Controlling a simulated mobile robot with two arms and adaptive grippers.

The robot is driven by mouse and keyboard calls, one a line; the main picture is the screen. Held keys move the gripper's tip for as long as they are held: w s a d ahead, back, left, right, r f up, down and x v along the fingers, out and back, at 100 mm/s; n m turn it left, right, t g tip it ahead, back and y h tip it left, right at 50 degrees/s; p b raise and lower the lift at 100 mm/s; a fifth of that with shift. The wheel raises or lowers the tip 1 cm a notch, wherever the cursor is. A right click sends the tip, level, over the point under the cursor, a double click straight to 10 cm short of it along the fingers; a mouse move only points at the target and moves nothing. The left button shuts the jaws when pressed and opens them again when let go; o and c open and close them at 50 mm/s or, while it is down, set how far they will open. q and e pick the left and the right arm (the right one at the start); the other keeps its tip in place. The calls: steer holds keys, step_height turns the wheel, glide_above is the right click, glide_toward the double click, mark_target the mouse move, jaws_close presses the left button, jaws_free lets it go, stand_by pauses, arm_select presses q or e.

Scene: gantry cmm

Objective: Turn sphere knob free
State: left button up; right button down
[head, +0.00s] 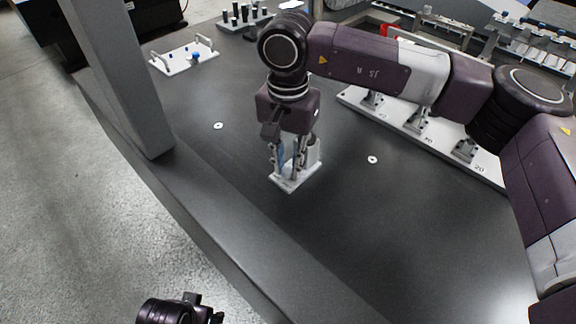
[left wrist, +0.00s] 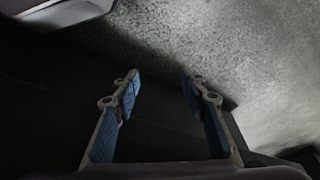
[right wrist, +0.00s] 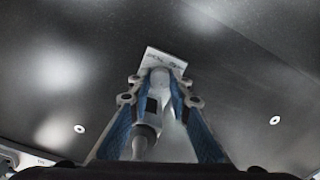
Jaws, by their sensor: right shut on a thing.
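A small fixture with a white base plate (head: 285,184) stands on the dark table, with a pale upright cylinder (head: 314,152) on it. My right gripper (head: 289,162) points down over this plate. In the right wrist view its blue-padded fingers close around a pale rounded piece, which I take for the sphere knob (right wrist: 160,78). A grey post with a dark square window (right wrist: 147,118) shows nearer the camera. The fingers hide part of the knob, and its thread cannot be seen.
A grey column (head: 122,80) rises at the table's left side. A white plate with handles (head: 180,62) and a rack of dark pegs (head: 243,20) stand at the back. A long white rail with clamps (head: 440,133) lies right. The front table area is clear.

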steer(key=n+b, duration=0.1)
steer(key=n, duration=0.3)
steer(key=shift+n, duration=0.3)
steer(key=n, duration=0.3)
steer(key=shift+n+b, duration=0.3)
steer(key=shift+n, duration=1.3)
arm_select(q)
steer(key=v, duration=0.7)
steer(key=shift+w, duration=0.35)
steer(key=shift+a+r, duration=0.1)
steer(key=shift+r, duration=0.15)
arm_select(e)
steer(key=shift+n, duration=0.3)
steer(key=c, duration=1.8)
jaws_free()
steer(key=shift+o, duration=0.2)
arm_select(q)
steer(key=shift+a+f, duration=0.1)
